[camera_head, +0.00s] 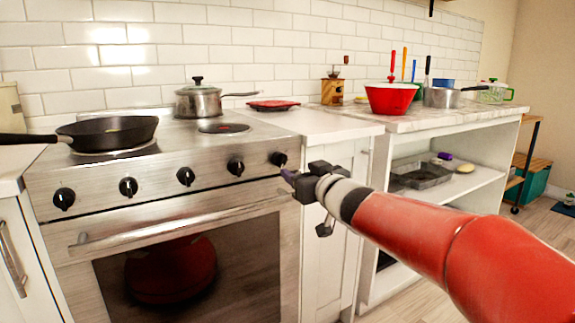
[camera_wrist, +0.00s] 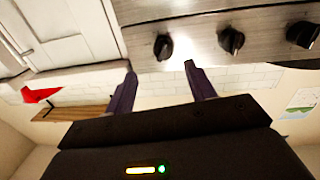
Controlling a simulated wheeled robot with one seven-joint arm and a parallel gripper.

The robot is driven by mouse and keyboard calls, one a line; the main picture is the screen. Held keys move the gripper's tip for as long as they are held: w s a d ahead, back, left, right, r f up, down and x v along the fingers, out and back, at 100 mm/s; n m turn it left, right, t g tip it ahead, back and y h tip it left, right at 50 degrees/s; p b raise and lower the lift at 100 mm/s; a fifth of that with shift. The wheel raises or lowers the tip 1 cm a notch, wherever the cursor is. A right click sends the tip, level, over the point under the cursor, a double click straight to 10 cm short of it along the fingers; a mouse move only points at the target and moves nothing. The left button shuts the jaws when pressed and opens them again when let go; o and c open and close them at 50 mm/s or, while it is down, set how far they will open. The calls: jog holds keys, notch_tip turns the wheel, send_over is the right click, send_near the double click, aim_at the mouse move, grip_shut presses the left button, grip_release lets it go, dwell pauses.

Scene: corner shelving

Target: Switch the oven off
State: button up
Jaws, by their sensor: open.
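The steel oven (camera_head: 75,262) has several black knobs along its front panel. The rightmost knob (camera_head: 278,159) is just above and beside the tip of my gripper (camera_head: 288,178). The fourth knob from the left (camera_head: 235,166) is further along. The wrist view is upside down; the nearest knob (camera_wrist: 163,47) lies just beyond and between the fingertips of my gripper (camera_wrist: 160,70). The fingers are open with nothing between them, and look apart from the knob. I cannot tell which knob works the oven, nor any knob's exact setting.
The oven door handle (camera_head: 180,222) runs below the knobs. A black pan (camera_head: 108,131) and a lidded pot (camera_head: 199,103) stand on the stovetop. A white cabinet (camera_head: 330,240) adjoins the oven on the right.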

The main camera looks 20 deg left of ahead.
aim_at(283, 162)
jog(key=x, duration=0.8)
jog(key=shift+s+a+r, duration=0.1)
jog(key=shift+s+a, duration=0.05)
jog(key=shift+a, duration=0.1)
jog(key=c, duration=1)
